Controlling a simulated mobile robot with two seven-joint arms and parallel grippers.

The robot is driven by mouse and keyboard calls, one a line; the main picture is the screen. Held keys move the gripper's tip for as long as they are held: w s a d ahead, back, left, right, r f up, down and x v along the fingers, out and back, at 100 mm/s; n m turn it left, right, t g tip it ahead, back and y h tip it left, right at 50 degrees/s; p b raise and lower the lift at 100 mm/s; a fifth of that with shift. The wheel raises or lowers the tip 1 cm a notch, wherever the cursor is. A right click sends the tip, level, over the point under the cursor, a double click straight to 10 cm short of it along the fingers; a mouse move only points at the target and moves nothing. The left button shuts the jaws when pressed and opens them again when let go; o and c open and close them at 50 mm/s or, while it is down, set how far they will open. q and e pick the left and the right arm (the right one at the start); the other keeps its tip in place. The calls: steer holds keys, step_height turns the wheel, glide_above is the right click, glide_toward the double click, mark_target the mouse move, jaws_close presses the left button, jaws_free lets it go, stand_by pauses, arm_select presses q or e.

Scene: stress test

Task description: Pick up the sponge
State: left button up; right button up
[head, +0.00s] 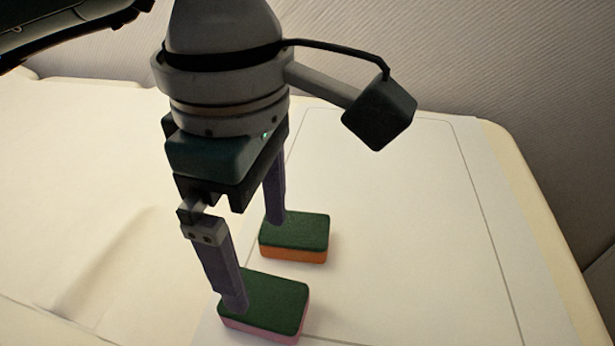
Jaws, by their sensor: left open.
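Two sponges with dark green tops lie flat on the pale table. One sponge has an orange lower layer (305,235). The other, nearer sponge has a pink lower layer (275,300). My left gripper (256,265) points down with its two fingers spread wide and nothing held between them. Its near finger overlaps the left part of the pink sponge in the picture. Its far finger overlaps the back left edge of the orange sponge. I cannot tell whether either fingertip touches a sponge.
The pale table (60,170) is bare on the left. A white sheet (430,240) with a thin outline lies under the sponges, clear on the right. The table's rounded edge runs down the right, with a ribbed grey wall (520,60) beyond.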

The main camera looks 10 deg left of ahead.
mark_target(264, 298)
arm_select(q)
steer(key=shift+s+f, duration=0.15)
steer(key=shift+f, duration=0.45)
steer(key=shift+s+f, duration=0.15)
steer(key=shift+f, duration=0.4)
arm_select(e)
steer(key=shift+s+f, duration=0.3)
steer(key=shift+s, duration=0.1)
arm_select(q)
steer(key=f, duration=0.2)
steer(key=f+b, duration=0.1)
steer(key=f, duration=0.1)
steer(key=shift+s+f, duration=0.2)
steer(key=shift+f, duration=0.1)
arm_select(e)
steer(key=shift+w+f, duration=0.1)
steer(key=shift+f, duration=0.35)
arm_select(q)
steer(key=shift+f, duration=0.35)
steer(key=shift+w, duration=0.1)
arm_select(e)
steer(key=shift+w, duration=0.1)
arm_select(q)
steer(key=c, duration=1.3)
steer(key=shift+r, duration=0.1)
step_height(264, 298, up, 20)
steer(key=p, duration=0.3)
arm_select(e)
step_height(264, 298, up, 4)
steer(key=shift+f, duration=0.1)
